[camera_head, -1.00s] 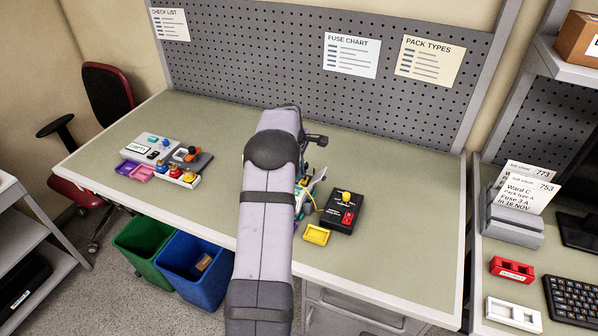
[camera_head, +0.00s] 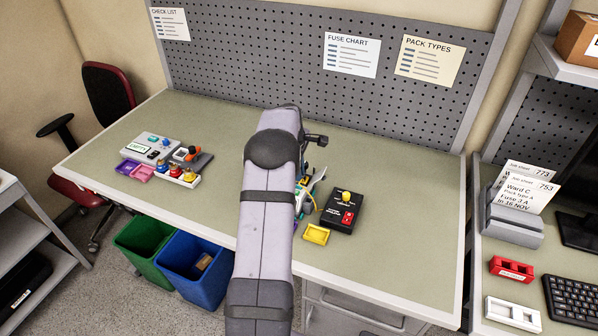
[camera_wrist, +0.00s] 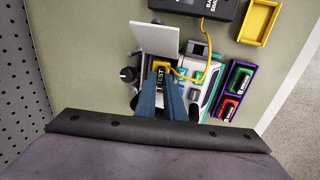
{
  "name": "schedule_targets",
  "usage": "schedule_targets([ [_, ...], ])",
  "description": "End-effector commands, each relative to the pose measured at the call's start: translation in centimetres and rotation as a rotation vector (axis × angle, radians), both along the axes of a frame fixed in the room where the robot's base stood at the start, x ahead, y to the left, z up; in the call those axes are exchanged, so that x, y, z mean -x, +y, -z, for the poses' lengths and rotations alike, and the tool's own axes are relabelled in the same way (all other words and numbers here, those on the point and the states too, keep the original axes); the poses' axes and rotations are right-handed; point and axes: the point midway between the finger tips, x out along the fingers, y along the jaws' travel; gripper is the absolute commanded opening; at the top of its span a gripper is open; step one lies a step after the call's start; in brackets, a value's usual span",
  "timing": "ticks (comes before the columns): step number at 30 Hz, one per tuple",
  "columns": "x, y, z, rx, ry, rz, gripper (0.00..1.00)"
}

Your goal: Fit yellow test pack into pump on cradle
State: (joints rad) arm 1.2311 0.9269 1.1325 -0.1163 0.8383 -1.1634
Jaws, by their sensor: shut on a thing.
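The yellow test pack (camera_wrist: 160,73), marked TEST, shows in the wrist view between the blue fingertips of my gripper (camera_wrist: 163,86). My gripper is shut on it. The pack is over the bay of the pump (camera_wrist: 204,95), beside the raised white door (camera_wrist: 160,38); I cannot tell how deep it sits. A yellow lead (camera_wrist: 190,77) runs from the pack towards the black box (camera_wrist: 204,5). In the head view my arm hides most of the pump and all of the pack. The cradle under the pump is mostly hidden.
A purple tray (camera_wrist: 234,93) with green and red packs lies beside the pump. An empty yellow tray (camera_head: 316,234) sits by the black box (camera_head: 344,211). Another pump (camera_head: 150,147) and coloured parts stand at the left of the bench. The bench's right side is clear.

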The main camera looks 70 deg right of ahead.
Motion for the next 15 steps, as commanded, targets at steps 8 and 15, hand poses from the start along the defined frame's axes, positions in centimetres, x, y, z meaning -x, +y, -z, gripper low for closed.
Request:
schedule_targets([
  [8, 0.0, -0.02, 0.36, 0.001, 0.0, 0.0, 0.0],
  [15, 0.0, -0.02, 0.8, 0.0, 0.0, 0.0, 0.0],
])
